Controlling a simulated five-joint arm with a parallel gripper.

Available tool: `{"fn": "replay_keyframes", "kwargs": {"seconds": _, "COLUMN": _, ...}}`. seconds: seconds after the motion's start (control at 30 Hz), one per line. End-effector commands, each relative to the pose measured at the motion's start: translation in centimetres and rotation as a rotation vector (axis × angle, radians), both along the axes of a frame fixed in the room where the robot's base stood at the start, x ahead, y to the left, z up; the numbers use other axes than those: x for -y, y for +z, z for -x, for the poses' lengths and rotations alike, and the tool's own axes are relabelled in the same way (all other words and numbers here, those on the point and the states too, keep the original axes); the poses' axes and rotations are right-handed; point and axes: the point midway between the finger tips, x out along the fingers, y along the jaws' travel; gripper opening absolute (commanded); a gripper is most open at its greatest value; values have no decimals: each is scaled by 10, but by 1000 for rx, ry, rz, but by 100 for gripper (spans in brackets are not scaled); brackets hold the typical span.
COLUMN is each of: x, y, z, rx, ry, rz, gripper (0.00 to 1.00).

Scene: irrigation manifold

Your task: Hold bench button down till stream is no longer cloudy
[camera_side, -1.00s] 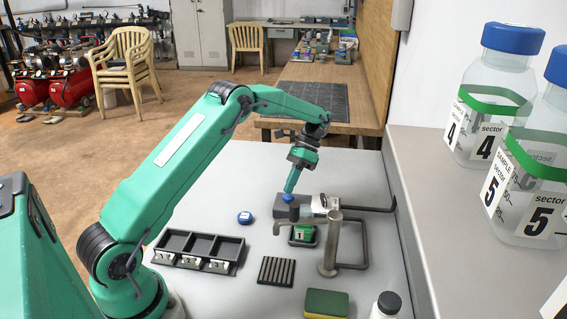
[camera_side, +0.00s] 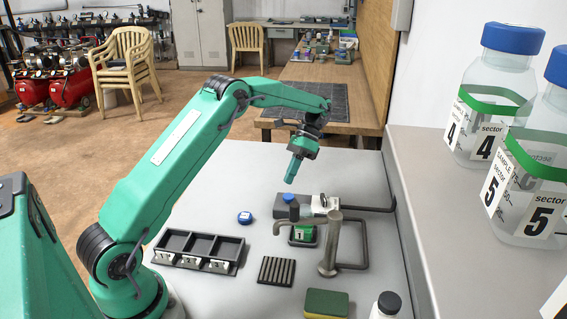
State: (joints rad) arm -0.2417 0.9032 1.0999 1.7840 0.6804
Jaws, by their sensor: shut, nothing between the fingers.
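A blue lid (camera_side: 245,217), a dark three-compartment tray (camera_side: 240,257), a ribbed black pad (camera_side: 276,271), a sponge (camera_side: 326,303) and a black-capped bottle (camera_side: 388,304) are on the bench. Large sample bottles (camera_side: 492,95) stand on the right ledge (camera_side: 420,190).

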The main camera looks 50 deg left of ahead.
Motion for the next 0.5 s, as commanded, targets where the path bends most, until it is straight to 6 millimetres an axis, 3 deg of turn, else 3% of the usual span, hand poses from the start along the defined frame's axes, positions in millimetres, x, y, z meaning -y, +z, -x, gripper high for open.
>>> {"fn": "replay_keyframes", "kwargs": {"seconds": 0.2, "x": 0, "y": 15, "z": 0, "rx": 1, "ry": 0, "rz": 0, "gripper": 0}}
{"fn": "replay_keyframes", "kwargs": {"seconds": 0.5, "x": 0, "y": 20, "z": 0, "rx": -1, "ry": 0, "rz": 0, "gripper": 0}}
